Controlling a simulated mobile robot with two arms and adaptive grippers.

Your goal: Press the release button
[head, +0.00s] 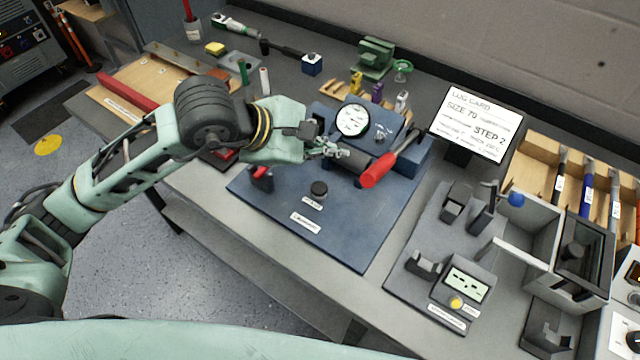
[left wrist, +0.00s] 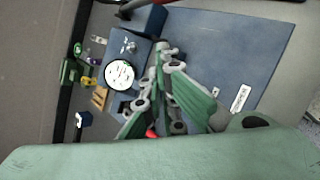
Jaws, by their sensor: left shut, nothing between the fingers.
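A black round button (head: 319,188) stands on the blue base plate (head: 352,238), with a small white label in front of it. The label is too small to read, so I cannot confirm it is the release button. My left gripper (head: 338,152) is shut and empty. It is above the blue fixture, behind and slightly right of the button in the head view, apart from it. In the left wrist view the shut fingertips (left wrist: 170,58) are beside the dial gauge (left wrist: 119,74). My right gripper is not in view.
The dial gauge also shows in the head view (head: 353,119). A red-handled lever (head: 390,160) sticks out right of the gripper. A small red-topped part (head: 262,178) stands left of the button. A grey meter station (head: 466,288) stands at right. The plate's front is clear.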

